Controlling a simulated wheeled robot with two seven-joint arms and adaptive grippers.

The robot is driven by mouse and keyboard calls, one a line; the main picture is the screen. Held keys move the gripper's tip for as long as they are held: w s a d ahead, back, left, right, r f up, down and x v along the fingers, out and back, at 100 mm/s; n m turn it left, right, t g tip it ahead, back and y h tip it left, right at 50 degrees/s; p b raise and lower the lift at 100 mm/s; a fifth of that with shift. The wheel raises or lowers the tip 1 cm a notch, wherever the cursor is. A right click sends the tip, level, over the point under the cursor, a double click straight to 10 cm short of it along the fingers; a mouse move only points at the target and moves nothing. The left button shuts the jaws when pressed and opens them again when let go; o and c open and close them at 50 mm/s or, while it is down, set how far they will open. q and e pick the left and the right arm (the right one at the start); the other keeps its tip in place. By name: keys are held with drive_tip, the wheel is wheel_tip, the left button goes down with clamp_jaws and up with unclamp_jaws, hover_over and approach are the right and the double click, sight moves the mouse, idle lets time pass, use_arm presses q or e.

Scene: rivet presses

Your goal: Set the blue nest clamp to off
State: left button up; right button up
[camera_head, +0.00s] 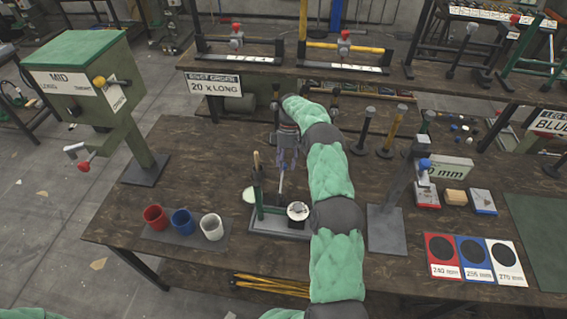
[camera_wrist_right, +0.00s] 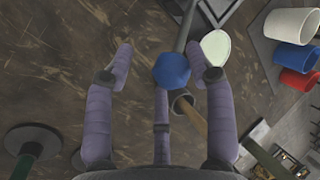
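The small fixture (camera_head: 280,225) stands on the table's front middle, with a round white-topped nest (camera_head: 298,211). Its lever ends in a blue knob (camera_head: 283,166), which I take as the blue nest clamp. My right gripper (camera_head: 286,158) is above the fixture, pointing down at the knob. In the right wrist view the open fingers (camera_wrist_right: 160,62) are on either side of the blue knob (camera_wrist_right: 172,70), which is closer to the right finger. Whether a finger touches it I cannot tell. A wooden handle (camera_wrist_right: 190,112) is close beside the knob. My left gripper is out of view.
Red (camera_head: 155,217), blue (camera_head: 181,222) and white (camera_head: 212,227) cups stand left of the fixture. A grey stand with another blue knob (camera_head: 425,163) is to the right, behind coloured cards (camera_head: 475,258). Upright posts (camera_head: 365,132) stand behind my right arm.

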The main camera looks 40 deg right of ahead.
drive_tip(key=shift+w+d+r, duration=0.1)
drive_tip(key=shift+w+r, duration=0.05)
drive_tip(key=shift+w, duration=0.05)
idle(0.6)
wheel_tip(320, 180, up, 10)
idle(0.6)
idle(0.4)
